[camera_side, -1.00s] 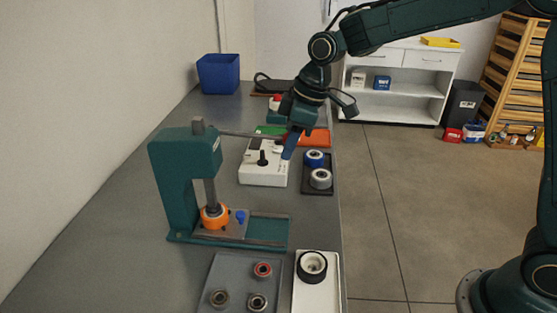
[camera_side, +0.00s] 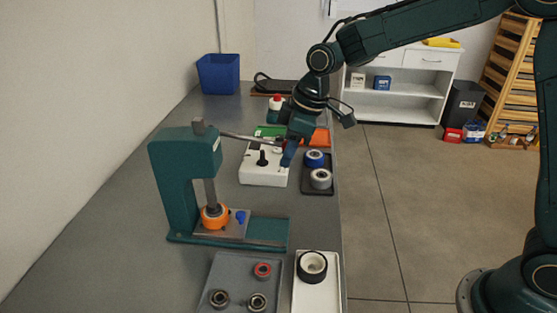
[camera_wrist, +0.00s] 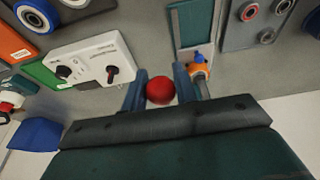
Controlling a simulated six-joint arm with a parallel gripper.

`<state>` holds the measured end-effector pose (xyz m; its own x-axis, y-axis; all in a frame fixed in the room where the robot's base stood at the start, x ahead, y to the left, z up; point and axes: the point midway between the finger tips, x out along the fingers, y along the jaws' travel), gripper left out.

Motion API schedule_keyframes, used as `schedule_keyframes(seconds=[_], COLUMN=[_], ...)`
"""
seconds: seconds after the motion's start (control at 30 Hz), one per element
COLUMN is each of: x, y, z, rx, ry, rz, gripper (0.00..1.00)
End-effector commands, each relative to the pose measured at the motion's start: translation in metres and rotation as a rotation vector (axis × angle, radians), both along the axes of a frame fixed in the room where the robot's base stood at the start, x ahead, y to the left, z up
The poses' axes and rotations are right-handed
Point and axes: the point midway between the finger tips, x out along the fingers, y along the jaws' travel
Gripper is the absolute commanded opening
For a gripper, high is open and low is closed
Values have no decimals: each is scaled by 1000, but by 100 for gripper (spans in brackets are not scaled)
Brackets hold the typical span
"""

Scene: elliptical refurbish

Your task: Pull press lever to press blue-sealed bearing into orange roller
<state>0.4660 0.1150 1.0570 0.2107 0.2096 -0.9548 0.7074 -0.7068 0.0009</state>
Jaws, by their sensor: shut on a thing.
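The green press (camera_side: 180,185) stands on the bench at left in the side view. Its grey lever (camera_side: 245,136) reaches right to my gripper (camera_side: 288,153). In the wrist view my gripper (camera_wrist: 160,88) is shut on the lever's red ball knob (camera_wrist: 160,91), which sits between its two fingers. The orange roller (camera_side: 214,217) sits on the press base, under the grey ram (camera_side: 210,192); the ram's lower end meets the roller's top. The orange roller also shows partly in the wrist view (camera_wrist: 201,70). I cannot make out the blue-sealed bearing; the ram and roller may hide it.
A small blue part (camera_side: 240,216) stands beside the roller. A white device with black knobs (camera_side: 263,172) lies behind the press. A dark tray (camera_side: 320,187) holds blue and white rollers. A grey tray (camera_side: 235,280) with bearings and a white tray (camera_side: 330,285) stand in front.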

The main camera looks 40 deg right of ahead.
Motion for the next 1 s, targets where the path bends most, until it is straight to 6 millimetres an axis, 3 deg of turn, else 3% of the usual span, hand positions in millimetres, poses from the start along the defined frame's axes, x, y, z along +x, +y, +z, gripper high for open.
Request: schedule_keyframes(seconds=[1.0], x=[2], y=[4], z=[-35], rx=[-4], ry=[13], rz=[-1], gripper=[2])
